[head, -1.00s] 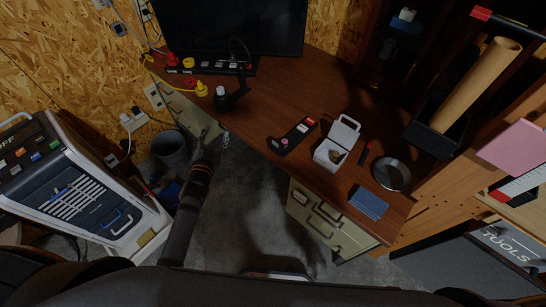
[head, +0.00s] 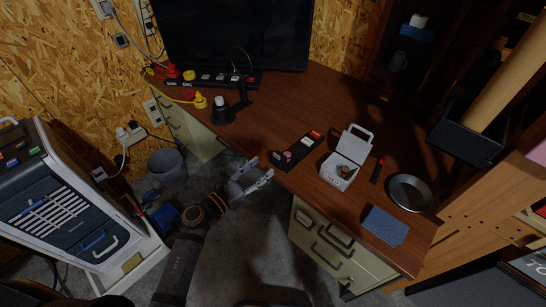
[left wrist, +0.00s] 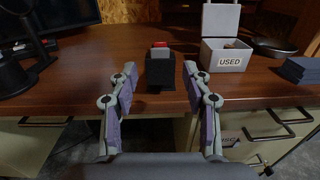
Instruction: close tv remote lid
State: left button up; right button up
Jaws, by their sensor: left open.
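A dark, long object that looks like the TV remote (head: 299,150) lies near the front edge of the brown desk. It has a red part at its far end and a small pink part at its near end. I cannot make out its lid clearly. In the left wrist view the dark object (left wrist: 160,74) shows end-on with red on top. My left gripper (head: 259,171) is open and empty, just off the desk's front edge, to the left of the object. In the left wrist view the object stands between and beyond the fingers. My right gripper is not in view.
A white open box (head: 338,172) labelled USED stands right of the dark object. Beyond it are a red-and-black pen-like item (head: 377,169), a round metal dish (head: 410,193) and blue cards (head: 384,226). A black stand (head: 223,112) and power strip (head: 215,79) are left.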

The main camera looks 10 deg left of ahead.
aim_at(276, 155)
pick_arm(q)
jog(key=x, duration=0.6)
jog(key=shift+w+d+p, duration=0.1)
jog(key=shift+p, duration=0.2)
jog(key=c, duration=0.8)
jog(key=p, duration=0.3)
jog(key=r+g+p, duration=0.1)
jog(key=p, duration=0.3)
jog(key=w+r+g+y+p, duration=0.1)
jog(key=p, duration=0.2)
jog(key=shift+d+r, duration=0.25)
jog(key=shift+d, duration=0.15)
jog(key=g+y+p, duration=0.1)
jog(key=p, duration=0.2)
jog(key=w+d+g+p, duration=0.1)
jog(key=p, duration=0.3)
jog(key=y+p, duration=0.1)
jog(key=p, duration=0.3)
jog(key=shift+w+d+f+g+y, duration=0.1)
jog(key=shift+w+d+g+y, duration=0.05)
jog(key=shift+w+g+y, duration=0.2)
jog(key=shift+w+d+f+g+y+p, duration=0.25)
jog(key=shift+g+p, duration=0.2)
jog(key=shift+p, duration=0.6)
jog(key=shift+a+f, duration=0.1)
jog(key=shift+f, duration=0.1)
